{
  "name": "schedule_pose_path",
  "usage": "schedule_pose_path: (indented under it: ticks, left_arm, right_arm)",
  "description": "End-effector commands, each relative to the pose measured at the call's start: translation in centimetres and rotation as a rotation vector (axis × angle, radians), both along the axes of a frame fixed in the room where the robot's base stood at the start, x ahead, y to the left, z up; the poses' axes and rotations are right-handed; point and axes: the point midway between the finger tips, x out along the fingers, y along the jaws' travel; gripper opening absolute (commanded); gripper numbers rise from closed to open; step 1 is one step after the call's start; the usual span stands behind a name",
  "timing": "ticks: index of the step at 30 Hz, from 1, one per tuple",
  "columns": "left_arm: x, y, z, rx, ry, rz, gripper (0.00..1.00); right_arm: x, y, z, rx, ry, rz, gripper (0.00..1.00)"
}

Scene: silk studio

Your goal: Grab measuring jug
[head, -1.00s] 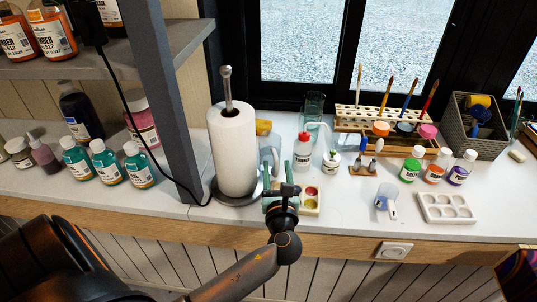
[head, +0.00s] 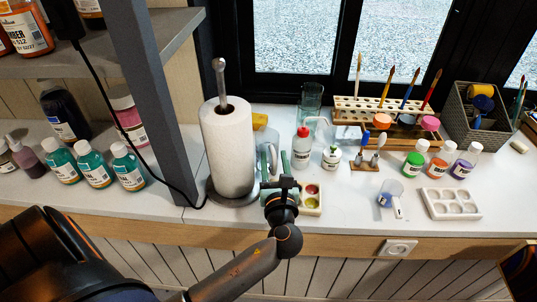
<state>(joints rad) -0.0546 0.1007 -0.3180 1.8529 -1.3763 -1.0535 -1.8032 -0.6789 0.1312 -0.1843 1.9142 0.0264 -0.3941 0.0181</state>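A clear jug (head: 269,150) with a pale handle stands on the white counter, right beside the paper towel roll. My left gripper (head: 274,165) reaches toward it from the front, low over the counter. Its two greenish fingers look apart, one on either side of the jug's near part; contact cannot be made out. The gripper body hides the lower front of the jug. A smaller clear cup with a white handle and blue contents (head: 385,199) stands further right. Which of the two is the measuring jug is not marked.
The paper towel roll (head: 228,150) stands close left of the gripper. A small paint palette (head: 311,207), a red-capped bottle (head: 302,152) and a white pump bottle (head: 331,158) stand close right. A brush rack (head: 385,108) is behind. Free counter lies around the white palette (head: 451,204).

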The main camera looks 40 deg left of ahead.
Motion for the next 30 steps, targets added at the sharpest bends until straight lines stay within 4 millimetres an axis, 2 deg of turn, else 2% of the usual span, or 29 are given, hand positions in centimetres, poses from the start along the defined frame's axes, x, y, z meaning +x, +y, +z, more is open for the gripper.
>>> schedule_pose_path:
  ticks: [1,9,12,30]
  left_arm:
    - [0.0,0.0,-0.01,0.0,0.0,0.0,0.39]
    - [0.0,0.01,-0.02,0.0,0.0,0.0,0.09]
    - [0.0,0.01,-0.02,0.0,0.0,0.0,0.0]
    - [0.01,0.03,-0.01,0.0,0.0,0.001,0.0]
  right_arm:
    - [0.0,-0.01,0.0,0.0,0.0,0.0,0.5]
    - [0.0,-0.01,0.0,0.0,0.0,0.0,0.5]
    - [0.0,-0.01,0.0,0.0,0.0,0.0,0.5]
    - [0.0,-0.01,-0.01,0.0,0.0,0.0,0.5]
